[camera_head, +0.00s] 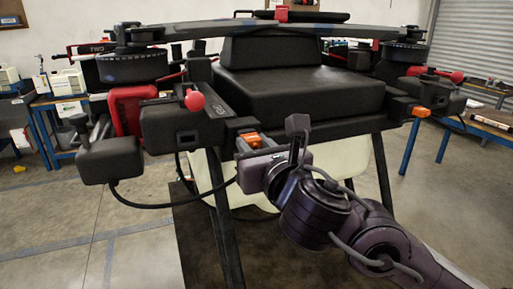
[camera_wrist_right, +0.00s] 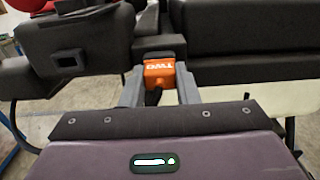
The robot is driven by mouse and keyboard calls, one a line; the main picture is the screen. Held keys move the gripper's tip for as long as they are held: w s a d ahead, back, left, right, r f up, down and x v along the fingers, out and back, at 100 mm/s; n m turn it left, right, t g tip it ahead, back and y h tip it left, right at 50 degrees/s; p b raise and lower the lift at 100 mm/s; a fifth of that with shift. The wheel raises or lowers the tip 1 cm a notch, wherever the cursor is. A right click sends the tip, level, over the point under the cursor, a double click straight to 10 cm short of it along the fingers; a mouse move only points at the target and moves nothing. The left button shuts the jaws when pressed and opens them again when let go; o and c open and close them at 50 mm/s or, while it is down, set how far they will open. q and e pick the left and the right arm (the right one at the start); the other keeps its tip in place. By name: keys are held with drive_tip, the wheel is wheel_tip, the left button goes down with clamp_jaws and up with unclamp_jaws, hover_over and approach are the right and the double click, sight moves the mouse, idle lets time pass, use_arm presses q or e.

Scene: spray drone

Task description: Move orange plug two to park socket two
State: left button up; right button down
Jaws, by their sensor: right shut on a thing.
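The orange plug two (camera_wrist_right: 160,72), with "TWO" printed on it, sits between the fingers of my right gripper (camera_wrist_right: 161,88) in the wrist view. The gripper is shut on it. The plug's far end meets a dark block (camera_wrist_right: 159,46) on the drone; I cannot tell how far it is seated. In the head view the plug (camera_head: 251,139) and my right gripper (camera_head: 262,146) are at the drone's front, left of centre. A dark box (camera_head: 185,138) to the left has a rectangular opening, also in the wrist view (camera_wrist_right: 68,57); no label is readable. My left gripper is out of view.
The black drone (camera_head: 300,90) stands on legs over a pale tank (camera_head: 330,165). A second orange part (camera_head: 421,112) is at its right. A black cable (camera_head: 150,205) loops from a box (camera_head: 108,160) at the left towards my gripper. Red knobs (camera_head: 194,101) stick out nearby.

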idle(0.3)
drive_tip(key=c, duration=1)
unclamp_jaws()
drive_tip(key=shift+w+a, duration=0.1)
drive_tip(key=shift+c, duration=0.2)
drive_tip(key=v, duration=0.7)
drive_tip(key=shift+s+d+p, duration=0.2)
drive_tip(key=shift+s+p, duration=0.1)
drive_tip(key=shift+s, duration=0.05)
